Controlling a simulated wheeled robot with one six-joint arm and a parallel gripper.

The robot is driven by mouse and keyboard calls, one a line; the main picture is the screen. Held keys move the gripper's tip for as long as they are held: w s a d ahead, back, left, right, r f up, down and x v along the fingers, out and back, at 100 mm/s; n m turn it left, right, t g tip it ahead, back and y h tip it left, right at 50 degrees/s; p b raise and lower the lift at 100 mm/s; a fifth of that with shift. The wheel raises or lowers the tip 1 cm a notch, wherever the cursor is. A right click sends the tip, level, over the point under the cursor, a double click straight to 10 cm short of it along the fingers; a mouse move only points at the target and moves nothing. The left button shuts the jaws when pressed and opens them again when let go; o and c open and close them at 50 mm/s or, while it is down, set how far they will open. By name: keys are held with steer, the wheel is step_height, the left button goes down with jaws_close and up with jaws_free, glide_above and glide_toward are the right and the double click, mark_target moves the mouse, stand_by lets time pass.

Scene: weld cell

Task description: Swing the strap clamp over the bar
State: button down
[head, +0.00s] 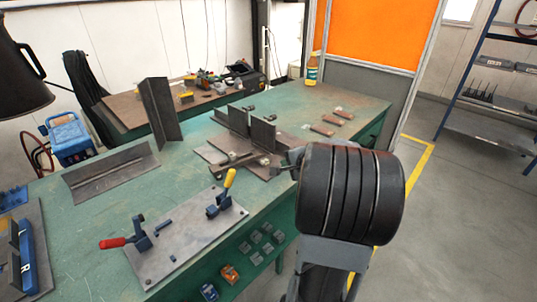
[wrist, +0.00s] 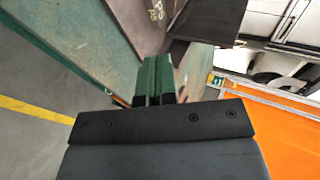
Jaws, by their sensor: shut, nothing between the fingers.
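On the bench's right half, a base plate (head: 215,153) carries two upright dark plates (head: 262,133). In front of them lies a low bar-like piece (head: 232,158) with a small fitting at its right end (head: 264,161); I cannot tell surely which part is the strap clamp and which the bar. My gripper (head: 287,168) is just right of that fitting, partly hidden by my thick dark wrist; contact cannot be made out. In the wrist view, its green-padded fingers (wrist: 155,80) are together and empty, with a dark metal piece (wrist: 210,18) beyond them.
The green bench (head: 300,100) also holds a fixture plate (head: 185,240) with a red-handled and a yellow-handled clamp, an angle piece (head: 110,172), a tall angle (head: 160,113) and small plates (head: 322,129). An orange screen (head: 370,35) stands behind. Floor at right is clear.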

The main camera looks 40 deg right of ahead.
glide_toward(264, 154)
steer(key=f, duration=0.1)
steer(key=w+f, duration=0.2)
steer(key=f, duration=0.1)
steer(key=shift+w+b, duration=0.1)
steer(key=shift+b, duration=0.3)
steer(key=shift+w+r+p, duration=0.15)
steer(key=shift+w+p, duration=0.2)
steer(key=shift+w, duration=1.55)
